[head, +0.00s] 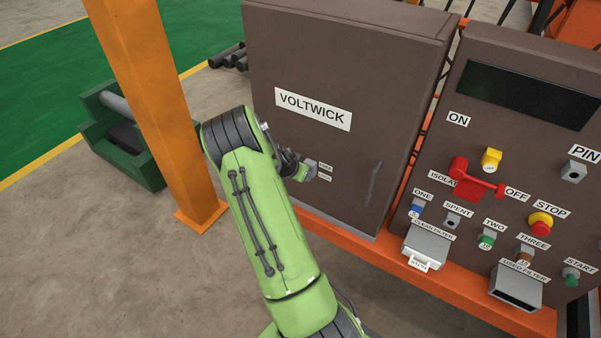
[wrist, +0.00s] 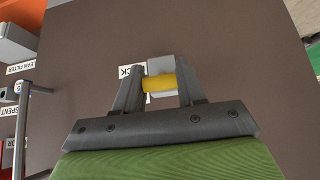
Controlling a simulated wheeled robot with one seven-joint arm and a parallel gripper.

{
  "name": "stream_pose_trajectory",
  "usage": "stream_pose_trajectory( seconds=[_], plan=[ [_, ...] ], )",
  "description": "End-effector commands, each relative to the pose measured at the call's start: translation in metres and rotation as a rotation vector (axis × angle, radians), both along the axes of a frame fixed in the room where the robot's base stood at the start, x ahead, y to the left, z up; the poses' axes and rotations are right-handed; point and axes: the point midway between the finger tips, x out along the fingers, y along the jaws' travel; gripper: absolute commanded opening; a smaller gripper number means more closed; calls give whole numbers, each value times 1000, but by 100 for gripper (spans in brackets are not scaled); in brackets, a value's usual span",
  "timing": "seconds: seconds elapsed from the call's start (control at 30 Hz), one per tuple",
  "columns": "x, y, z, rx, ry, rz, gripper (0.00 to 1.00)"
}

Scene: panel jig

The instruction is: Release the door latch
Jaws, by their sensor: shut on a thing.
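The brown cabinet door (head: 280,60) with the VOLTWICK plate is shut as far as I can see. Its latch has a small grey block (head: 311,164) on the door, with two small labels beside it. In the wrist view the grey block (wrist: 161,65) sits behind a yellow latch piece (wrist: 160,83). My gripper (wrist: 162,92) has one finger on each side of the yellow piece and is shut on it. In the head view my gripper (head: 298,169) is at the latch, and the arm hides part of it.
A grey bar handle (head: 373,183) stands out from the door to the right of the latch. The control panel (head: 550,125) with several buttons and a red isolator lever (head: 475,184) is farther right. An orange post (head: 160,110) stands to the left.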

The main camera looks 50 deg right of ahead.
Motion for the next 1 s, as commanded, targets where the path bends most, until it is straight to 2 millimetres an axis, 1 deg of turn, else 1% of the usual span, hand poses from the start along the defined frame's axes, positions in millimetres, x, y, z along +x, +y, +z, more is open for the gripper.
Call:
stream_pose_trajectory(
  seconds=[0.3,0.33,0.47,0.77,0.87,1.0],
  plan=[
    [0,0,0,1,-1,-1,9],
    [0,0,0,1,-1,-1,41],
    [0,0,0,0,-1,-1,61],
    [0,1,2,0,-1,-1,62],
    [0,9,13,0,-2,0,62],
    [-1,31,43,0,-4,3,62]
  ],
)
